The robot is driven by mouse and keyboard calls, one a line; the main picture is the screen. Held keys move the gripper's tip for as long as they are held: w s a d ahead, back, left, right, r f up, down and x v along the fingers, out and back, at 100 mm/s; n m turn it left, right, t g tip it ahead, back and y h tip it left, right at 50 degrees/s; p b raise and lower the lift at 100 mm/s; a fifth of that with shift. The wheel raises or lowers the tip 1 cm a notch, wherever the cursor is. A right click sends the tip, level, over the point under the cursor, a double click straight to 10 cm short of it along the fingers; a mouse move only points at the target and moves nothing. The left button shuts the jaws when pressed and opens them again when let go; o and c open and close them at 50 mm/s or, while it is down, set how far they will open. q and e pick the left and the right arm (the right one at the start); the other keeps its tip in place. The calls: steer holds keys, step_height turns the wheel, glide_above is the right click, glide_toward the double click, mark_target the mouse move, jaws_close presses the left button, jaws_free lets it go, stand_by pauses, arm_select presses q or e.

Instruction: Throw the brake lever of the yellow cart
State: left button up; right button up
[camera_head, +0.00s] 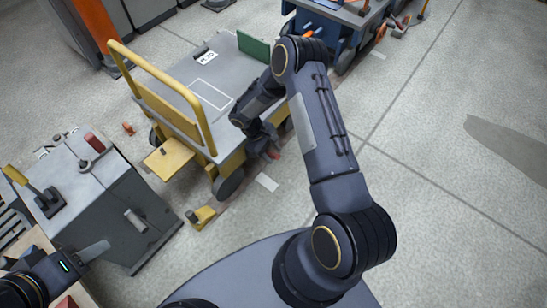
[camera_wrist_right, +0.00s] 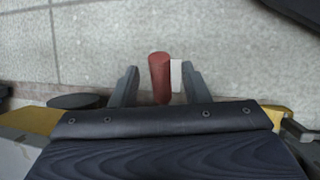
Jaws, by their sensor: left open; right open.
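The yellow cart (camera_head: 219,87) stands in the upper middle of the head view, with a grey deck and a yellow push frame. My right gripper (camera_head: 268,150) is low at the cart's near right side, partly hidden by its own arm. In the right wrist view its open fingers (camera_wrist_right: 160,85) stand on either side of a red cylindrical handle (camera_wrist_right: 159,72), apparently the brake lever's grip. Gaps show on both sides of the handle. A bit of red also shows by the gripper in the head view. My left gripper (camera_head: 93,251) is open at the lower left, partly cut off.
A grey machine box (camera_head: 130,205) with a yellow-handled lever (camera_head: 30,184) stands at the left. A blue cart (camera_head: 339,22) is behind the yellow cart. A small yellow block (camera_head: 203,216) lies on the floor near the cart. The floor to the right is clear.

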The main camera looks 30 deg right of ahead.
steer(key=shift+x, duration=1.4)
jaws_close()
